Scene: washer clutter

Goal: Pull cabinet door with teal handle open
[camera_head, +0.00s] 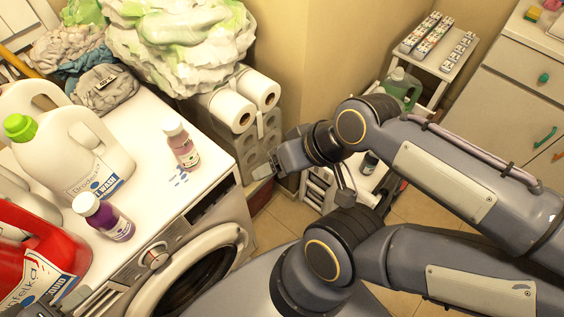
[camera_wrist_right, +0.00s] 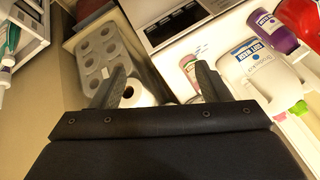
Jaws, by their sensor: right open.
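The white cabinet (camera_head: 505,95) stands at the right edge of the head view, partly cut off. Its fronts look closed. A teal bar handle (camera_head: 544,137) slants across a lower front, and a teal knob (camera_head: 544,77) sits on the front above. My right arm reaches in from the right, and its right gripper (camera_head: 264,172) is between the washer and the white rack, far from the cabinet. In the wrist view its fingers (camera_wrist_right: 162,85) are apart with nothing held. A grey tip at the bottom left seems to be my left gripper (camera_head: 68,298); its jaws are unclear.
The washer (camera_head: 205,200) carries a white jug (camera_head: 75,150), purple bottle (camera_head: 105,218), pink bottle (camera_head: 182,145), red jug (camera_head: 35,260) and laundry. Paper rolls (camera_head: 232,108) stand beside it. Tiled floor (camera_head: 425,207) shows beneath my arm.

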